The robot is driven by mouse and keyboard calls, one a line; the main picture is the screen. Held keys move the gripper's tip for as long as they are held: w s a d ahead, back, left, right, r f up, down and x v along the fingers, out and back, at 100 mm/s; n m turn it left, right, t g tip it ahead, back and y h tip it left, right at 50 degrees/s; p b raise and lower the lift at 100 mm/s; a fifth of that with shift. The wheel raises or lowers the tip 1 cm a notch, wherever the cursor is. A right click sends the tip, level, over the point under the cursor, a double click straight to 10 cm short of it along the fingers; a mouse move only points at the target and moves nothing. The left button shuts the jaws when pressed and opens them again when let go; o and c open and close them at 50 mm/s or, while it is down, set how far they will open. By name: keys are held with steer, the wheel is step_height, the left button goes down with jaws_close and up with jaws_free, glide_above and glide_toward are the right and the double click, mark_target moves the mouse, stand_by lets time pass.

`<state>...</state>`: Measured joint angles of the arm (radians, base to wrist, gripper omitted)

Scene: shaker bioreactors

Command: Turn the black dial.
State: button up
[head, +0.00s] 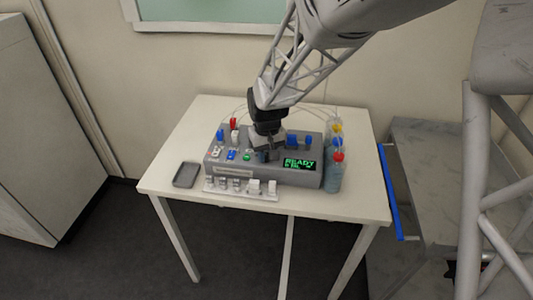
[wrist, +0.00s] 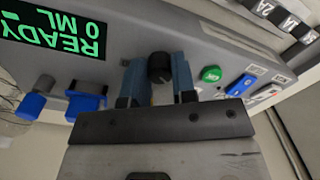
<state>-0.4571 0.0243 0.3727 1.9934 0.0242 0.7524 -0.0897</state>
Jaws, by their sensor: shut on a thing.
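The black dial (wrist: 160,67) sits on the grey front panel of the bioreactor console (head: 230,170), between the display and the green button in the wrist view. My gripper (wrist: 160,78) has its two blue-grey fingers on either side of the dial and is shut on it. In the head view my gripper (head: 267,154) reaches down onto the middle of the console, and the dial is hidden behind it. The display (head: 299,163) reads READY in green letters, and in the wrist view (wrist: 55,30) it also shows 0 ML.
A green button (wrist: 211,74) and a blue switch (wrist: 241,85) are close beside my gripper. Blue clamps (wrist: 86,98) are on its other side. Bottles with coloured caps (head: 335,172) stand right of the console. A grey tray (head: 186,175) lies left on the white table (head: 160,180).

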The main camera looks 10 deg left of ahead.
mark_target(267, 154)
steer(key=shift+n, duration=0.4)
steer(key=o, duration=0.9)
steer(key=shift+o, duration=0.2)
steer(key=shift+r, duration=0.1)
steer(key=shift+r, duration=3.8)
steer(key=shift+d, duration=0.15)
